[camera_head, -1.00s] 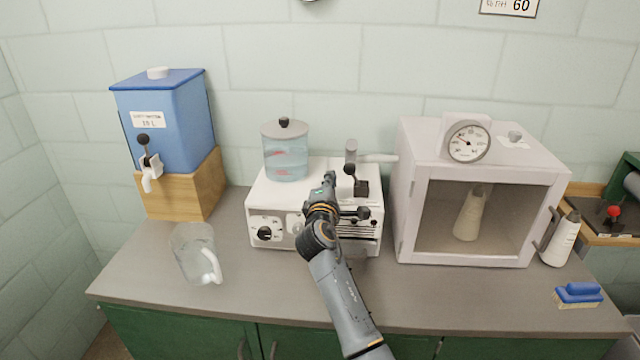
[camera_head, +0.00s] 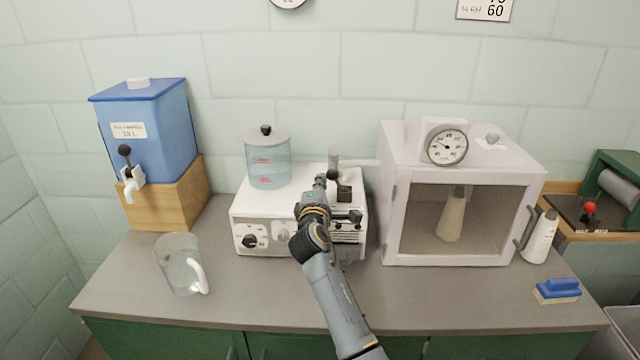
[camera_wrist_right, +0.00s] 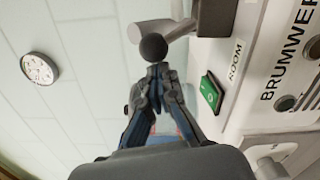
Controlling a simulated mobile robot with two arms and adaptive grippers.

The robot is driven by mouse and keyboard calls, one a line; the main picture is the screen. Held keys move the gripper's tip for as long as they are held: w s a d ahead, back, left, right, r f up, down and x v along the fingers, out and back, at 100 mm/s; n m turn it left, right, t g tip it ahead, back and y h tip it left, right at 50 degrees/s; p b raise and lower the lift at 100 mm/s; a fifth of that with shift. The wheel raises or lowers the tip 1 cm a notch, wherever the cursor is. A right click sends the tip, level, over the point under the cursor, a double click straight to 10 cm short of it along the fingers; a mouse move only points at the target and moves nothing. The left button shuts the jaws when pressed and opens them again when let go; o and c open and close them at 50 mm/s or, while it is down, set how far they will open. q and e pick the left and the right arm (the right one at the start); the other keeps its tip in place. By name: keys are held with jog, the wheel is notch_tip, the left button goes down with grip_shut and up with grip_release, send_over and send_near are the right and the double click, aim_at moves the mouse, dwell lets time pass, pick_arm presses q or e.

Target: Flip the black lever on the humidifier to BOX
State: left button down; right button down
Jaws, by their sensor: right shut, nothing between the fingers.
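The white humidifier (camera_head: 270,212) stands on the bench, with a clear lidded water tank (camera_head: 268,163) on its left. Its black lever (camera_head: 332,174) has a ball knob and sits on the top right, by a grey pipe. In the right wrist view the lever's knob (camera_wrist_right: 153,47) is just beyond my fingertips; I cannot tell whether they touch. A ROOM label (camera_wrist_right: 236,60) shows beside it; the BOX label is not visible. My right gripper (camera_head: 320,181) is shut and empty, just left of the lever in the head view. My left gripper is not in view.
A white chamber (camera_head: 393,240) with a gauge stands right of the humidifier, joined by the pipe. A blue water container (camera_head: 155,130) on a wooden block and a clear jug (camera_head: 180,265) are on the left.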

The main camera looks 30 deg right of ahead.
jog(key=shift+s+d+r+m, duration=0.1)
jog(key=shift+d+r+m, duration=0.15)
jog(key=shift+m, duration=0.25)
jog(key=shift+s+d+r+m, duration=0.3)
jog(key=shift+r+m, duration=0.1)
jog(key=shift+m, duration=0.3)
jog(key=d+m, duration=0.1)
jog(key=s+r+m+p, duration=0.1)
jog(key=m, duration=0.1)
jog(key=shift+s+d+r+m, duration=0.1)
jog(key=shift+d+m, duration=0.2)
jog(key=shift+d, duration=0.1)
jog(key=shift+s+d+r+m+p, duration=0.15)
jog(key=shift+s+d+m, duration=0.15)
jog(key=shift+m, duration=0.3)
jog(key=shift+s+d+r+m+p, duration=0.1)
jog(key=shift+s+d+m+p, duration=0.1)
jog(key=shift+d+m, duration=0.3)
jog(key=shift+s+d+f+m+y, duration=0.15)
jog(key=shift+s+d+m, duration=0.25)
jog(key=shift+m, duration=0.45)
jog(key=shift+s+d+m+y, duration=0.2)
jog(key=shift+d+m, duration=0.25)
jog(key=shift+m, duration=0.4)
